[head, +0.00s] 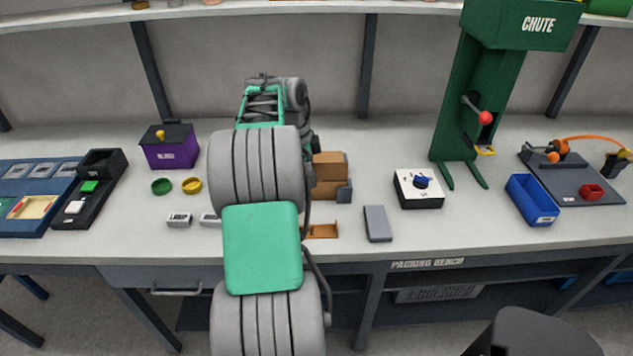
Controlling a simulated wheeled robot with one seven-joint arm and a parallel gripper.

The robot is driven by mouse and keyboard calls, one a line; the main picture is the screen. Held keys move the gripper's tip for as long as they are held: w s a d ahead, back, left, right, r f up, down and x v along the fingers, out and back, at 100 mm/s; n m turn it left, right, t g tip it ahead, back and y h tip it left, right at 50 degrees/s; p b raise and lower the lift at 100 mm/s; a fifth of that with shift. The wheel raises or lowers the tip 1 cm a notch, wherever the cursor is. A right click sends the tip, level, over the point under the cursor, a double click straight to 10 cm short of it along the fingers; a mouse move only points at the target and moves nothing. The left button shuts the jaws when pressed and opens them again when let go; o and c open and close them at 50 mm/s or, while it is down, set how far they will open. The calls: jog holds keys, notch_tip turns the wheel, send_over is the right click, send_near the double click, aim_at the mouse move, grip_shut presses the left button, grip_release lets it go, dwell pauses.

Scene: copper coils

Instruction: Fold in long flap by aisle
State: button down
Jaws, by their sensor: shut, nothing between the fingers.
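A brown carton (330,172) stands on the bench, just right of my arm. My arm covers its left part, so I cannot tell how all its flaps stand. Its upper brown panel shows above a darker lower part. A flat orange-brown piece (322,231) lies nearer the bench's front edge, partly behind my arm; I cannot tell whether it belongs to the carton. My arm reaches up across the middle of the view, its green and grey wrist part left of and beyond the carton. My gripper's fingers are hidden behind the arm.
Right of the carton are a grey block (377,223), a white-topped box with a blue knob (420,187), the green chute (465,110) and a blue bin (532,200). A dark rounded object (540,335) stands in front.

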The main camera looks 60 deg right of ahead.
jog(key=shift+w+d+r, duration=0.1)
jog(key=shift+w+d, duration=0.15)
jog(key=shift+d, duration=0.35)
jog(key=d+p, duration=0.1)
jog(key=w+d+r+p, duration=0.1)
jog(key=p, duration=0.1)
jog(key=d+p, duration=0.1)
jog(key=shift+w+d+r+p, duration=0.2)
jog(key=shift+w+r+p, duration=0.1)
jog(key=shift+w+p, duration=0.1)
